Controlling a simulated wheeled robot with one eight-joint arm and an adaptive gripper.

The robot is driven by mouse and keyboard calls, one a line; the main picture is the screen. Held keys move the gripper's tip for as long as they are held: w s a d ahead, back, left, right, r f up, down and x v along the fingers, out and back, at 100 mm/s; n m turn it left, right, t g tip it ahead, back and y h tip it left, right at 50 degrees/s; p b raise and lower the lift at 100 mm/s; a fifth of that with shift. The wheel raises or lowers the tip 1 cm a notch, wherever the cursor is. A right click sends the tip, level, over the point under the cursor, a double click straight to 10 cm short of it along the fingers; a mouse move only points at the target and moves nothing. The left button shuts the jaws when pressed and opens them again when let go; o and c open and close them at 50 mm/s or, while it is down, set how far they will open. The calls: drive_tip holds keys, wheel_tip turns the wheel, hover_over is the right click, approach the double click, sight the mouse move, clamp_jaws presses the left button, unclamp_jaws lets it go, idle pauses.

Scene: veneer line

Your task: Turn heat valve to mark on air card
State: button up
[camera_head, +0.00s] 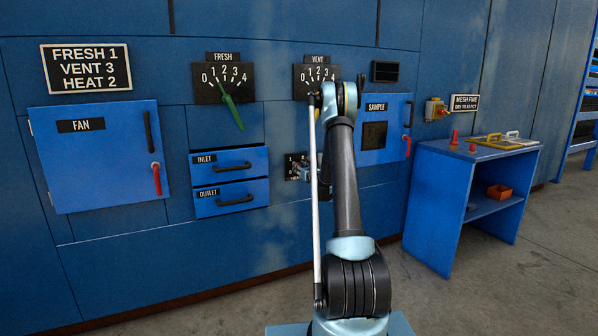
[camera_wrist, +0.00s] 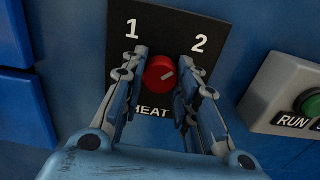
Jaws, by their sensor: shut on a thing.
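The heat valve is a round red knob (camera_wrist: 158,74) on a black plate (camera_wrist: 200,22) marked 1, 2 and HEAT in the wrist view. A pale line on the knob slants up to the right, roughly toward the 2. My gripper (camera_wrist: 162,66) has one finger on each side of the knob and is shut on it. In the head view the heat plate (camera_head: 291,167) is partly hidden by my gripper (camera_head: 304,170) and arm. The air card (camera_head: 86,68) at upper left reads FRESH 1, VENT 3, HEAT 2.
A RUN switch box (camera_wrist: 290,95) is close on the right. The fresh dial (camera_head: 207,95) has a green handle. The vent dial (camera_head: 301,88) is partly behind my arm. Drawers (camera_head: 205,180), the fan door (camera_head: 90,165) and the sample door (camera_head: 398,140) are closed. A blue bench (camera_head: 437,205) stands right.

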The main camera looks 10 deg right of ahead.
drive_tip(key=shift+s+m, duration=0.1)
drive_tip(key=shift+m, duration=0.8)
drive_tip(key=o, duration=1.1)
drive_tip(key=v, duration=1.2)
